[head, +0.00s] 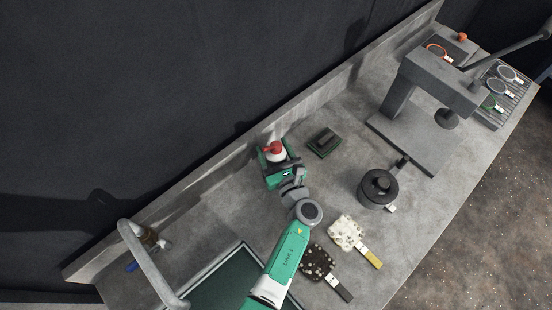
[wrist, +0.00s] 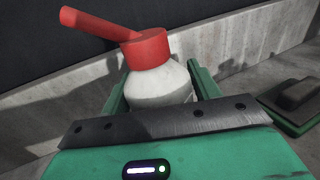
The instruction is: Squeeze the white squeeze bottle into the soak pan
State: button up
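The white squeeze bottle (head: 277,155) with a red cap and spout is upright at the back of the bench, near the low wall. My gripper (head: 279,167) is around it. In the wrist view the bottle (wrist: 160,86) is between the two green fingers (wrist: 158,90), one on each side. Its lower part is hidden by my gripper, so I cannot tell whether the fingers press on it or whether it rests on the bench. A round dark pan (head: 376,198) with a knobbed top and handle stands to the right; I cannot tell if it is the soak pan.
A dark green block (head: 324,142) sits right of the bottle. Two speckled tagged pieces (head: 346,232) lie near the front. A grey press-like stand (head: 440,80) and a rack of tagged rings are far right.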

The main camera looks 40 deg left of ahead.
aim_at(274, 144)
jog(key=c, duration=0.8)
jog(key=shift+r, duration=0.1)
jog(key=shift+r, duration=0.25)
notch_tip(274, 144, up, 3)
jog(key=shift+r+p, duration=0.2)
jog(key=shift+p, duration=0.5)
jog(key=s+d, duration=0.1)
jog(key=s, duration=0.4)
jog(key=s+d+p, duration=0.1)
jog(key=s, duration=0.4)
jog(key=s+r, duration=0.1)
jog(key=s, duration=0.5)
jog(key=shift+d+p, duration=0.35)
jog(key=shift+d, duration=0.05)
jog(key=shift+w, duration=0.1)
